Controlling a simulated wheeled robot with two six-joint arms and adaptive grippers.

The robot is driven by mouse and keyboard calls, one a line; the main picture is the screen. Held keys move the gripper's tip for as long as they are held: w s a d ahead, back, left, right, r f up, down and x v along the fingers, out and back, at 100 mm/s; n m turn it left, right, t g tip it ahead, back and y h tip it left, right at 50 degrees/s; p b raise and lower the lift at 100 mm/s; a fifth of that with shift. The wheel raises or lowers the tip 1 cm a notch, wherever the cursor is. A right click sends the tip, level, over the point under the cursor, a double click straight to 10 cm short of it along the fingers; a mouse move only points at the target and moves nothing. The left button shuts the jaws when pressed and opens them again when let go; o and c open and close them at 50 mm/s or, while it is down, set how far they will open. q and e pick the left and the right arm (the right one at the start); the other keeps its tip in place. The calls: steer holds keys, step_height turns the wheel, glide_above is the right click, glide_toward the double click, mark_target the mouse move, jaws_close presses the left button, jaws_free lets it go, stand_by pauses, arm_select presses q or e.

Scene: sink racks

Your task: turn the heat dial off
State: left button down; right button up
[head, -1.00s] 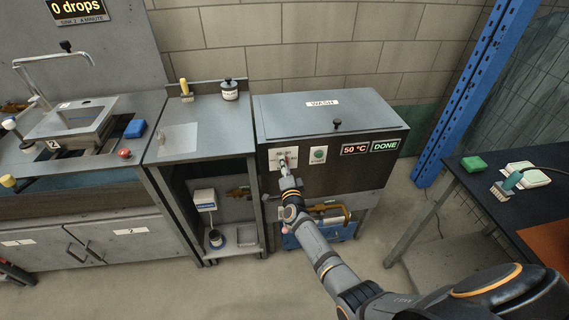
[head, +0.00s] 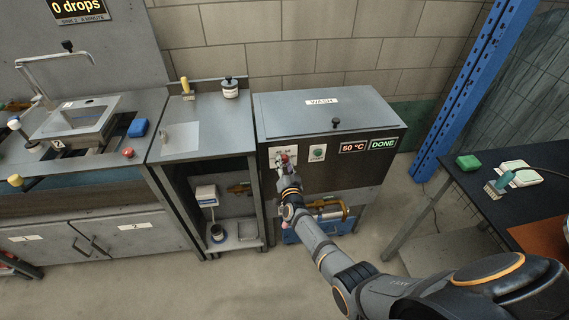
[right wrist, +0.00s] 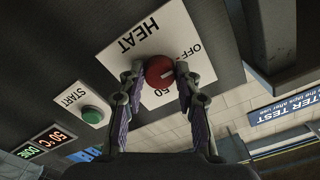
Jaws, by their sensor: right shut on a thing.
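The heat dial (right wrist: 158,72) is a round red knob with a short white mark on its face. It sits on a white plate (right wrist: 146,43) lettered HEAT, OFF and 50, which appears turned over in the right wrist view. The white mark points to the right side of that picture. My right gripper (right wrist: 158,78) is shut on the dial, one finger on each side. In the head view my right gripper (head: 287,170) reaches the front of the wash machine (head: 360,118) and covers part of the dial and plate. My left gripper is not in view.
The green start button (head: 317,152) is just right of the dial. Displays read 50 °C (head: 353,147) and DONE (head: 384,144). A steel counter (head: 215,137) stands left of the machine, and a dark table (head: 535,195) stands at the right.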

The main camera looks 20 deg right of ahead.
steer(key=shift+f, duration=0.15)
stand_by(0.3)
steer(key=o, duration=1.2)
steer(key=shift+c, duration=0.2)
steer(key=v, duration=1.2)
